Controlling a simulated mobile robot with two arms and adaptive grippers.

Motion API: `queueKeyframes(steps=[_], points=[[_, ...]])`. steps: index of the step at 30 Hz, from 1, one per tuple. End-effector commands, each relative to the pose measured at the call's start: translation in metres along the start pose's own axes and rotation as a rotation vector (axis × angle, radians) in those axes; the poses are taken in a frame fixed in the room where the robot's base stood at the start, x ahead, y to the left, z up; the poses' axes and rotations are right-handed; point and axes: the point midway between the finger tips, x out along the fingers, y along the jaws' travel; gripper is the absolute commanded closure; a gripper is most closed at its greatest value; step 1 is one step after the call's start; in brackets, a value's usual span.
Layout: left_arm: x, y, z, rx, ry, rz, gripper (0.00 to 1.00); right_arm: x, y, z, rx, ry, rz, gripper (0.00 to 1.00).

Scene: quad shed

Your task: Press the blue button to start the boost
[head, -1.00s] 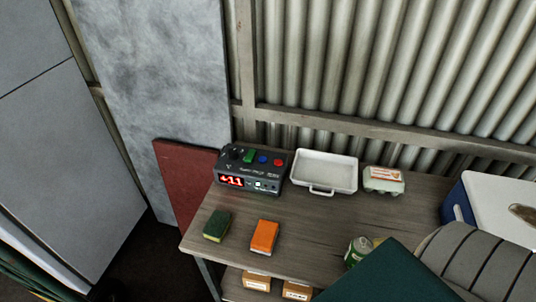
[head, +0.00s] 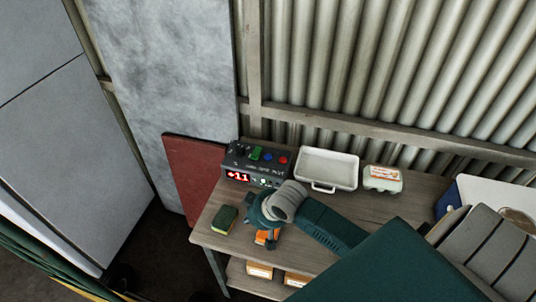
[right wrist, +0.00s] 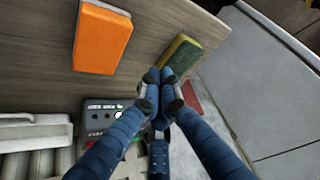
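The dark control box (head: 262,170) stands at the back left of the wooden table, with a red lit display on its front. On its top are a green button (head: 255,154), the blue button (head: 268,157) and a red button (head: 283,160). My right gripper (head: 254,207) is in front of the box, above the table, apart from the buttons. In the right wrist view its fingertips (right wrist: 160,76) are together with nothing between them. The box (right wrist: 105,112) shows there partly behind a finger, and I cannot make out the blue button. My left gripper is not in view.
A green and yellow sponge (head: 223,220) lies left of my right gripper. An orange block (head: 263,238) lies partly hidden under it. A white tray (head: 327,169) and an egg carton (head: 382,179) stand right of the box. The corrugated wall (head: 370,70) is behind.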

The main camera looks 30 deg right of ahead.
Motion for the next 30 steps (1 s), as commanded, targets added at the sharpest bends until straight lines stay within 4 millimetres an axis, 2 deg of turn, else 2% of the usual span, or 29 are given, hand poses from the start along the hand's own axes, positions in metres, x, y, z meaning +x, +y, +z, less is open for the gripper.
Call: queueKeyframes(steps=[1, 6, 12, 15, 21, 24, 30], points=[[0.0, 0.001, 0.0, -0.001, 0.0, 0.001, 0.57, 0.005, 0.019, -0.024, 0.024, 0.025, 0.011, 1.0], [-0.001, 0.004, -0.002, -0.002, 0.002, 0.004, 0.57, 0.015, 0.074, -0.087, 0.134, 0.1, 0.029, 1.0], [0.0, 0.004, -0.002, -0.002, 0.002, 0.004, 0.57, 0.006, 0.143, -0.153, 0.275, 0.196, 0.056, 1.0], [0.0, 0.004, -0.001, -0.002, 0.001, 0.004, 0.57, -0.003, 0.172, -0.178, 0.335, 0.24, 0.067, 1.0], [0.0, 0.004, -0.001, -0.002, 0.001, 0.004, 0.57, -0.017, 0.208, -0.206, 0.41, 0.294, 0.079, 1.0], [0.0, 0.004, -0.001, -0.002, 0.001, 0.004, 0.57, -0.02, 0.215, -0.212, 0.426, 0.307, 0.081, 1.0], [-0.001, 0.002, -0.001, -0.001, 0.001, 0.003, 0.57, -0.021, 0.217, -0.213, 0.43, 0.31, 0.081, 1.0]])
